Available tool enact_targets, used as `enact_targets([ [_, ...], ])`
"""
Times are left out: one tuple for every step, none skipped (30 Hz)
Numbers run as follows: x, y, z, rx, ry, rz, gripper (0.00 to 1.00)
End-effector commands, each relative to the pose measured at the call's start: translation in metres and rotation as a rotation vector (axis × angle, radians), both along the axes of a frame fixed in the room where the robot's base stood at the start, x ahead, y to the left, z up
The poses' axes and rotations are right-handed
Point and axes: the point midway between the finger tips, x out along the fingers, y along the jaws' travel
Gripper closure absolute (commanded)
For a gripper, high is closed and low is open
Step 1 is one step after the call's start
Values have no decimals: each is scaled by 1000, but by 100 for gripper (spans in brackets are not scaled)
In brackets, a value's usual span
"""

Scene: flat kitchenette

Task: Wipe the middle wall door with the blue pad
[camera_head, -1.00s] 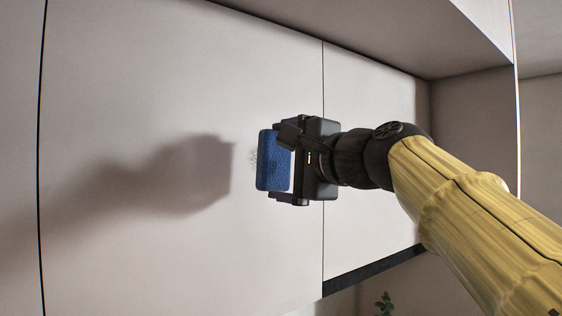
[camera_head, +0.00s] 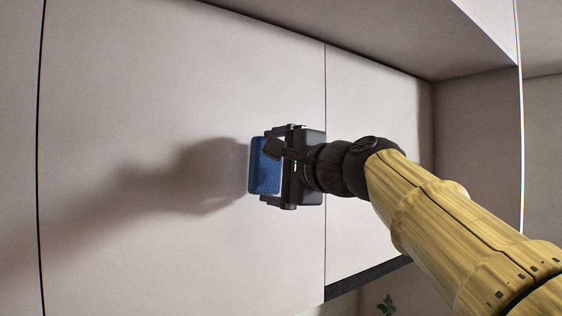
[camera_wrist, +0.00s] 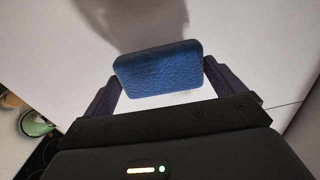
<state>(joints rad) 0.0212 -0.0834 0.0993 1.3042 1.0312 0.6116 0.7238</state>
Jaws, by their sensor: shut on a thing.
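The blue pad (camera_head: 264,170) is between the fingers of my gripper (camera_head: 277,166), which is shut on it. The pad lies in front of the broad pale wall door (camera_head: 150,90), right of the door's middle and near its right seam. The pad's shadow meets its left edge, so it is at or very near the door face; firm contact cannot be told. In the wrist view the pad (camera_wrist: 158,66) sits between the two dark fingers, with the pale door (camera_wrist: 235,30) behind it.
A narrower pale door (camera_head: 375,150) adjoins on the right, beside a recess wall (camera_head: 475,140). An overhanging panel (camera_head: 400,40) runs above. The wrist view shows a green bowl (camera_wrist: 35,123) at lower left, beside a dark hob.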

Motion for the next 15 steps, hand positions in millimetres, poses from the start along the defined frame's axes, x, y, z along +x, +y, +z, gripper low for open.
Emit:
enact_targets([
  [4, 3, 2, -1, 1, 1, 24],
  [7, 5, 2, -1, 1, 1, 24],
  [10, 7, 2, -1, 1, 1, 24],
  [12, 8, 2, -1, 1, 1, 24],
  [14, 10, 2, -1, 1, 1, 24],
  [16, 11, 2, -1, -1, 1, 24],
  [17, 12, 2, -1, -1, 1, 24],
  [18, 12, 2, 0, -1, 0, 24],
  [20, 13, 1, 0, -1, -1, 24],
  [20, 14, 1, 0, -1, -1, 24],
  [21, 14, 1, 0, -1, -1, 24],
  [21, 14, 0, 0, -1, -1, 24],
  [21, 14, 0, 0, -1, -1, 24],
  [21, 14, 0, 0, -1, -1, 24],
  [21, 14, 0, 0, -1, -1, 24],
])
